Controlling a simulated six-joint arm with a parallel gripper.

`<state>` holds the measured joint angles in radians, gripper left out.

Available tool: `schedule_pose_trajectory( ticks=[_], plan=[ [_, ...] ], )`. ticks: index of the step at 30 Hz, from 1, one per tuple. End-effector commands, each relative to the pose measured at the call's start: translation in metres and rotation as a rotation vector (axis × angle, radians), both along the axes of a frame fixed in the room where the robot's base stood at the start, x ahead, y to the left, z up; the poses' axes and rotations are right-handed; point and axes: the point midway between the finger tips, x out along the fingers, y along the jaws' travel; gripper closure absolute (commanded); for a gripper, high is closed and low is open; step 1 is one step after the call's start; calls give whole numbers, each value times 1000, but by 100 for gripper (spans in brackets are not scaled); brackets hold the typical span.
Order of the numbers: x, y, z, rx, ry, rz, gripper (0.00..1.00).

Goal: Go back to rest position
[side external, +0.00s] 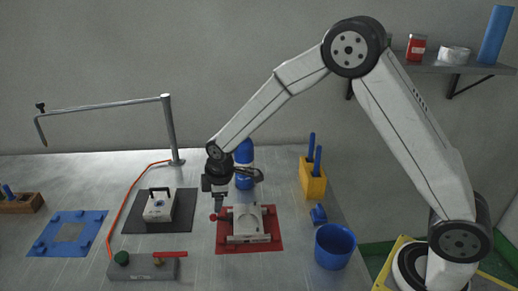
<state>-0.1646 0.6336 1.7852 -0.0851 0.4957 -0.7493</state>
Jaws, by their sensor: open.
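My gripper (219,204) points down over the back left edge of the red mat (270,246), at the end of my outstretched arm. It is open. It is close to a light grey mould-like block (247,223) that lies on the red mat. A small red knob (213,217) shows just left of the fingertips. I cannot tell whether the fingers touch the block. No held object shows between the fingers.
A blue bottle (244,165) stands close behind my gripper. A metal post with a long arm (170,130) rises at the back. A white block (158,207) sits on a dark mat. A yellow holder (313,180) and a blue cup (334,246) are right. Above the table is free room.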

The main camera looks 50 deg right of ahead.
Motion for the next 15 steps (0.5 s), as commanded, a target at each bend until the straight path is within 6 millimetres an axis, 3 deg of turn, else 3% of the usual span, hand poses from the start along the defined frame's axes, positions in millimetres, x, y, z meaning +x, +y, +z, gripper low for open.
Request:
schedule_pose_trajectory(
  ticks=[8, 15],
  plan=[
    [-28, -16, 16, 36, -2, -146, 34],
    [-82, -40, 34, 99, -1, -403, 34]
  ],
)
